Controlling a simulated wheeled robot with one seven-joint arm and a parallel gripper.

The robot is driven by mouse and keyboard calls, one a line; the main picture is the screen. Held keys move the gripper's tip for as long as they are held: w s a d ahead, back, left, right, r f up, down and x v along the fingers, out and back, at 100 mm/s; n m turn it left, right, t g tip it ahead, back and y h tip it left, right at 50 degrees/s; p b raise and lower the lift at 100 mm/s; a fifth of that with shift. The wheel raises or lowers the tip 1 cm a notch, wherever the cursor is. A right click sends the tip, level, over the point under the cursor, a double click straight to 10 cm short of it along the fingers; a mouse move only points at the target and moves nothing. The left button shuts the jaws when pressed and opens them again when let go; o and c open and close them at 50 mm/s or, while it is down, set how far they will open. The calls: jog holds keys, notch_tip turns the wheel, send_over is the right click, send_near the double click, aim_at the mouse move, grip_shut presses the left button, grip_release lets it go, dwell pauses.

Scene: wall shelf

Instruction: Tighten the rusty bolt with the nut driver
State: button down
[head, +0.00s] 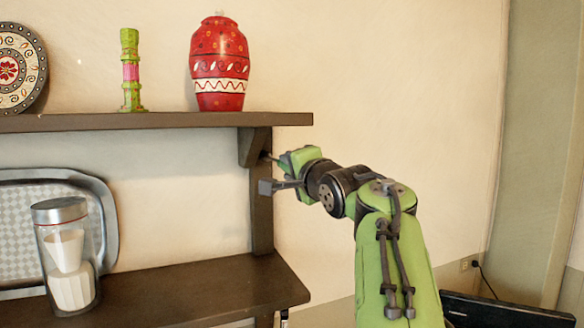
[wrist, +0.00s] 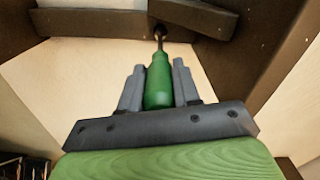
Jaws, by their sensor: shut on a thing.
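The nut driver (wrist: 158,82) has a green handle and a thin dark shaft. In the wrist view it sits between the two grey fingers of my gripper (wrist: 159,70), which is shut on the handle. The shaft points away from me to the dark wooden shelf bracket, and its tip meets or nearly meets the bracket. The rusty bolt is not clearly visible; the tip area is too small and dark to tell contact. In the head view my gripper (head: 279,172) is beside the right side of the bracket (head: 261,190), below the upper shelf.
The upper shelf (head: 150,122) carries a red patterned vase (head: 219,65), a green and pink candlestick (head: 131,70) and a decorated plate (head: 20,68). The lower shelf (head: 215,290) holds a glass jar (head: 68,255) and a grey tray (head: 110,225). The wall to the right is clear.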

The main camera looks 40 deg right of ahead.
jog(key=shift+w+d+p, duration=0.2)
jog(key=shift+w+p, duration=0.15)
jog(key=shift+w, duration=0.3)
dwell(0.4)
jog(key=shift+r+m+p, duration=0.2)
jog(key=shift+m+p, duration=0.55)
jog(key=shift+m, duration=1.25)
jog(key=m, duration=0.3)
jog(key=shift+f+m, duration=0.1)
jog(key=shift+m, duration=0.3)
jog(key=m, duration=1)
jog(key=shift+m, duration=0.4)
jog(key=shift+s, duration=0.1)
